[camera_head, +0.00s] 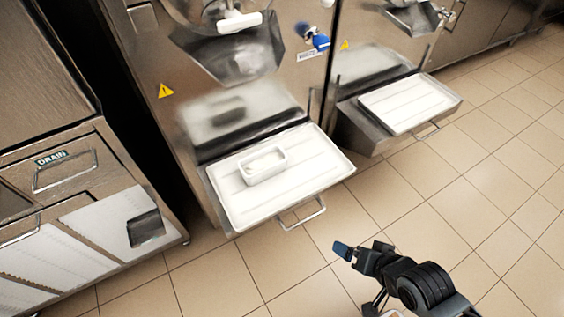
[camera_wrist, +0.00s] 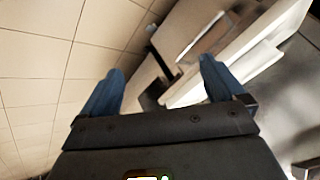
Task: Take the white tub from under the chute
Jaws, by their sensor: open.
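The white tub (camera_head: 262,166), small and rectangular with an open top, stands upright on a white shelf tray (camera_head: 318,168). It is below the metal chute (camera_head: 238,58) of the middle machine. My gripper (camera_head: 345,252) is in front of and to the right of that tray, apart from the tub. One blue fingertip shows clearly in the head view. In the wrist view my gripper (camera_wrist: 160,82) has its two blue fingers spread with nothing held between them. White tray edges show beyond the right finger; I cannot make out the tub there.
A bar handle (camera_head: 303,214) sticks out below the tray's front. A second machine with an empty white tray (camera_head: 408,103) stands to the right. A metal cabinet marked DRAIN (camera_head: 65,172) stands at left. The tiled floor (camera_head: 440,190) in front is open.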

